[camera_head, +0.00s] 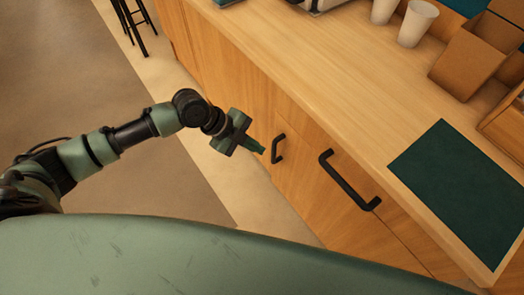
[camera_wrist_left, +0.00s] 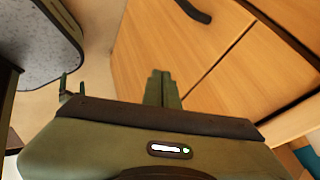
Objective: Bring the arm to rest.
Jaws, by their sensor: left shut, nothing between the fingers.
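My left arm comes in from the left in the head view. Its gripper (camera_head: 259,149) is shut and empty, held in front of the wooden cabinet (camera_head: 237,88) close to the smaller black handle (camera_head: 278,148). In the picture the fingertips lie just left of that handle; I cannot tell whether they touch it. In the left wrist view the two green fingers (camera_wrist_left: 161,88) lie together, pointing toward the cabinet fronts (camera_wrist_left: 170,40). My right gripper is not in view.
A longer black handle (camera_head: 349,181) is on the cabinet front to the right. The counter (camera_head: 330,70) holds a dark green mat (camera_head: 465,190), white cups (camera_head: 417,23) and brown boxes (camera_head: 470,62). Black stool legs (camera_head: 133,25) stand at the back left. Open floor (camera_head: 80,80) lies left.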

